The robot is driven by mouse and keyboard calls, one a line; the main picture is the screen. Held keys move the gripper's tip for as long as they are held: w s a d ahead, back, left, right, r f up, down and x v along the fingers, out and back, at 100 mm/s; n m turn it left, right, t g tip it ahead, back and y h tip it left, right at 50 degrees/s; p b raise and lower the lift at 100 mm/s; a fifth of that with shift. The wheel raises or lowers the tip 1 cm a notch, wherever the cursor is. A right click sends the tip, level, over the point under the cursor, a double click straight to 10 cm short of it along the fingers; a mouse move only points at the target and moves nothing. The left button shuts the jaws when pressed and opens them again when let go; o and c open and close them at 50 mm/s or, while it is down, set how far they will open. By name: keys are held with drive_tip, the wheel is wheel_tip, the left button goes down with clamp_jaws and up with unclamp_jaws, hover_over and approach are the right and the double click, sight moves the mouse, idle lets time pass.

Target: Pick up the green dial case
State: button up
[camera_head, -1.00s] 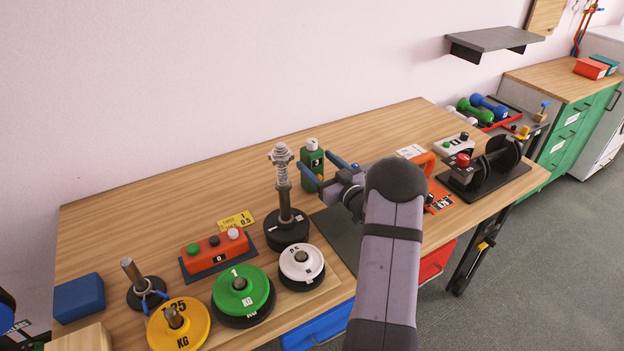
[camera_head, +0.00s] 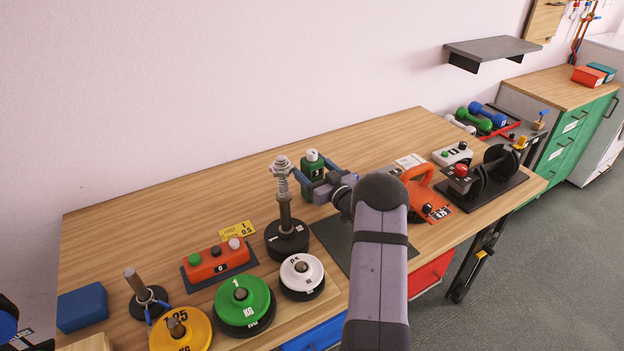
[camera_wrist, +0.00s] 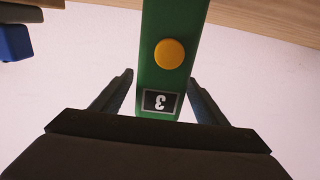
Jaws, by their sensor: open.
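The green dial case (camera_head: 312,168), with a pale round top and a small dark number label, stands upright at the back middle of the table. In the wrist view the green case (camera_wrist: 172,25) shows a yellow round button and a label reading 3, upside down. My gripper (camera_wrist: 160,80) is open, with one finger on each side of the case's labelled end. A visible gap separates each finger from the case there. In the head view my gripper (camera_head: 314,170) reaches the case from the right, and partly hides its lower part.
A dark post on a round base (camera_head: 287,240) stands close left of the case. Weight plates (camera_head: 242,300) and a red button box (camera_head: 218,262) lie at front left. An orange-handled tool (camera_head: 428,200) is right. The table behind the case is clear.

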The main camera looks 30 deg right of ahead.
drive_tip(key=shift+w, duration=1.2)
drive_tip(key=shift+c, duration=0.7)
drive_tip(key=c, duration=1.5)
drive_tip(key=shift+r, duration=0.1)
clamp_jaws()
drive_tip(key=shift+r, duration=0.1)
wheel_tip(320, 180, up, 10)
drive_tip(key=b, duration=0.1)
drive_tip(key=shift+b, duration=0.4)
